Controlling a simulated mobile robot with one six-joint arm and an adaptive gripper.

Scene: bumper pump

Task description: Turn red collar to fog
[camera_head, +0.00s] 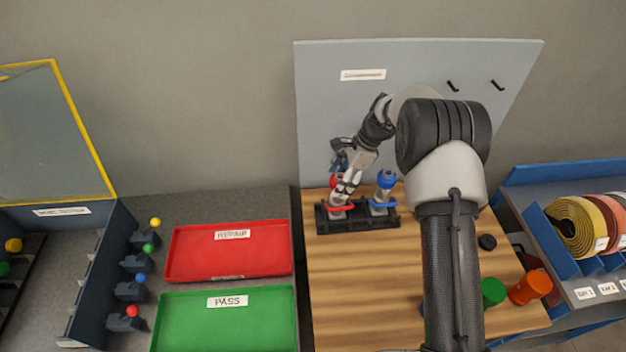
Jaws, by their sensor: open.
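The red-collared nozzle (338,207) stands in a black holder (357,225) at the back left of the wooden worktop. My gripper (343,192) is open and comes down over this nozzle from the upper right, its fingers at about the red collar's height. The gripper hides much of the nozzle, and I cannot tell whether a finger touches the collar. Any marking for fog is too small to read. A similar blue nozzle (384,193) stands upright in the same holder, just right of my gripper.
Left of the worktop lie a red tray (190,262) and a green tray (180,320) labelled PASS. A grey board (330,110) stands behind. Green (493,291) and orange (530,288) cylinders stand at the right, near my arm. The worktop's front left is clear.

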